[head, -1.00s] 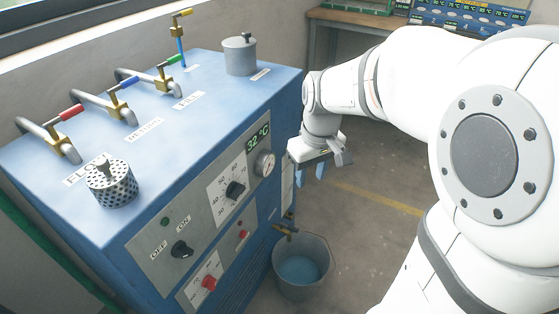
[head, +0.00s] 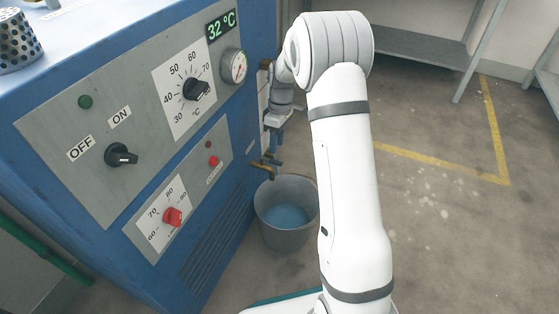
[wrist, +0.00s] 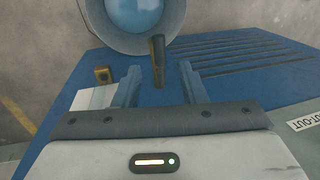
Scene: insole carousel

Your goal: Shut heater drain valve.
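The brass drain valve (head: 266,164) sticks out low on the heater's (head: 238,125) right edge, above the bucket. My gripper (head: 273,140) hangs just above it, pointing down. In the wrist view its two blue fingers (wrist: 158,75) are apart, with nothing gripped. A dark brass bar of the valve (wrist: 158,62) lies in the gap between the fingers, with no clear contact on either one. I cannot tell whether the fingertips reach down beside it. The valve's far parts are partly hidden by the fingers in the head view.
A metal bucket (head: 298,235) holding blue liquid stands on the floor under the valve. The heater's front carries a dark knob (head: 122,155), a red knob (head: 172,217) and a dial gauge (head: 234,66). The floor to the right is clear up to a metal shelf (head: 417,45).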

